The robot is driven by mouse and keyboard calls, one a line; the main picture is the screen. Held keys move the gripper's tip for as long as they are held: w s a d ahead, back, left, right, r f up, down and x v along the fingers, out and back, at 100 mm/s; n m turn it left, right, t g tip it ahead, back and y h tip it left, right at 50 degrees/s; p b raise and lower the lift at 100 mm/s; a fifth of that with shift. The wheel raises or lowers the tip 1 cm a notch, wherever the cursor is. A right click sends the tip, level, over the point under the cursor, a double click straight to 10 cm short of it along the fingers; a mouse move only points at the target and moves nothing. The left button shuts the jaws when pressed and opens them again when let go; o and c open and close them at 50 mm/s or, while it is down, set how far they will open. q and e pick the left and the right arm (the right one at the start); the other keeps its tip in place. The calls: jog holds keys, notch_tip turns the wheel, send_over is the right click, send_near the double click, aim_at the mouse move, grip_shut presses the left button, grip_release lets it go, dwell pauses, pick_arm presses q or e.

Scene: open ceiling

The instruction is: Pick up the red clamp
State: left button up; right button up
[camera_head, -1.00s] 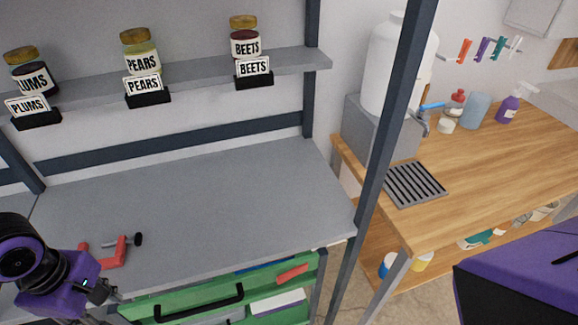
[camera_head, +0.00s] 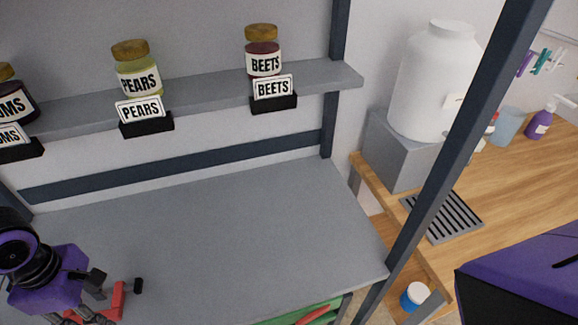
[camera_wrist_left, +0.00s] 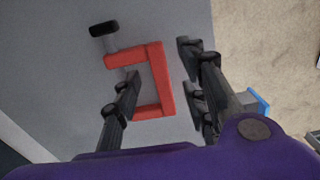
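The red clamp (camera_head: 118,300) lies on the grey worktop (camera_head: 230,230) at the lower left of the head view. It has a red C-shaped frame and a dark screw handle. In the left wrist view the clamp (camera_wrist_left: 158,78) has its spine between my left gripper's two fingers. My left gripper (camera_wrist_left: 160,95) is open, with dark fingers on either side of the spine; I see no clear contact. In the head view my left gripper (camera_head: 85,300) is at the clamp, partly hiding it. My right gripper is not in view; only a purple part of my right arm shows.
A shelf with jars of pears (camera_head: 137,72) and beets (camera_head: 263,52) runs above the worktop. A dark upright post (camera_head: 455,140) stands at its right. A wooden counter (camera_head: 520,190) with a white tank (camera_head: 432,85) lies beyond. The middle of the worktop is clear.

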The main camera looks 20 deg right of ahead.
pick_arm(q)
notch_tip(320, 180, down, 3)
jog(key=shift+r, duration=0.1)
grip_shut()
jog(key=shift+w, duration=0.1)
